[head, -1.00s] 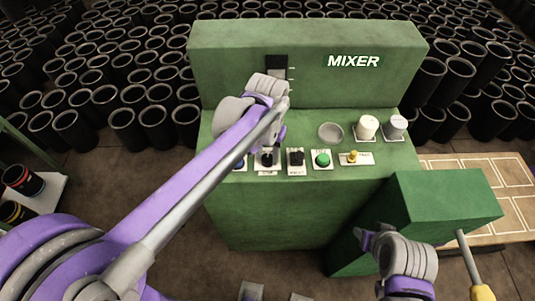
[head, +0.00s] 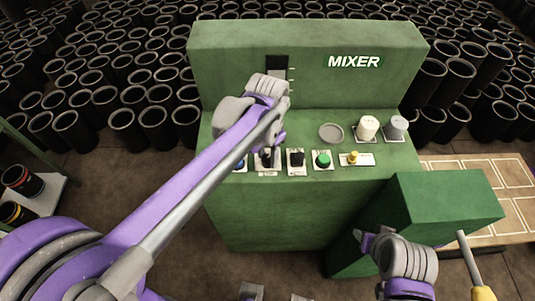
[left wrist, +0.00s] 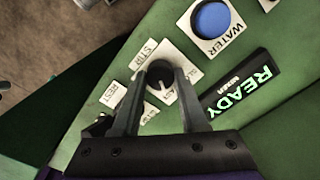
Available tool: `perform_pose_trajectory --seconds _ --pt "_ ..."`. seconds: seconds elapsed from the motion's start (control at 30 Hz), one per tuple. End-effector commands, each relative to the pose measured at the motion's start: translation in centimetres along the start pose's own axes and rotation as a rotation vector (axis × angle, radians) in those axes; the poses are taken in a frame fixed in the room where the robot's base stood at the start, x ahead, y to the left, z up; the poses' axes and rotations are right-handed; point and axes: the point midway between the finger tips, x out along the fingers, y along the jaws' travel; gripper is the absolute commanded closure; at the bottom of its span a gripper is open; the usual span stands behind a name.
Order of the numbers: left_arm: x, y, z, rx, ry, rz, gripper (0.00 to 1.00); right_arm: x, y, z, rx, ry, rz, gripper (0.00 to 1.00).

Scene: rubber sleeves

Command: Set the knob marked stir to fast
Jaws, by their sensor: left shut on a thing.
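The stir knob (left wrist: 159,76) is a black round knob on a white plate marked STIR (left wrist: 148,50) in the left wrist view. Smaller words around it are partly covered and hard to read, so I cannot tell its setting. My left gripper (left wrist: 160,72) is shut on the knob, a finger on each side. In the head view the same knob (head: 267,159) shows just below my left gripper, on the green mixer's (head: 270,215) sloped panel. My right gripper (head: 375,242) is low at the right, away from the panel; its jaw opening is unclear.
The blue water button (left wrist: 210,19) is close beside the knob, with a lit READY display (left wrist: 240,92) nearby. A black switch (head: 296,158), a green button (head: 322,160) and a yellow toggle (head: 353,157) sit to the right. A green box (head: 445,205) stands near my right gripper.

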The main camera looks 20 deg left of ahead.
Motion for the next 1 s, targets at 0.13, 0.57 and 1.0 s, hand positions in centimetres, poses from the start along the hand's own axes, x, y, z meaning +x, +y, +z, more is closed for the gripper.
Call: perform_pose_trajectory --seconds 0.13,0.57,1.0 --pt "0.0 0.0 0.0 0.001 0.0 -0.001 0.54 0.0 0.0 0.0 0.0 0.0 0.0 0.5" --pt "-0.1 0.0 0.0 0.0 0.0 0.0 0.27 0.0 0.0 0.0 0.0 0.0 0.0 0.5" --pt "-7.0 0.0 0.0 0.0 0.0 -0.001 0.27 -0.5 0.0 -0.5 0.0 0.005 0.0 0.5"
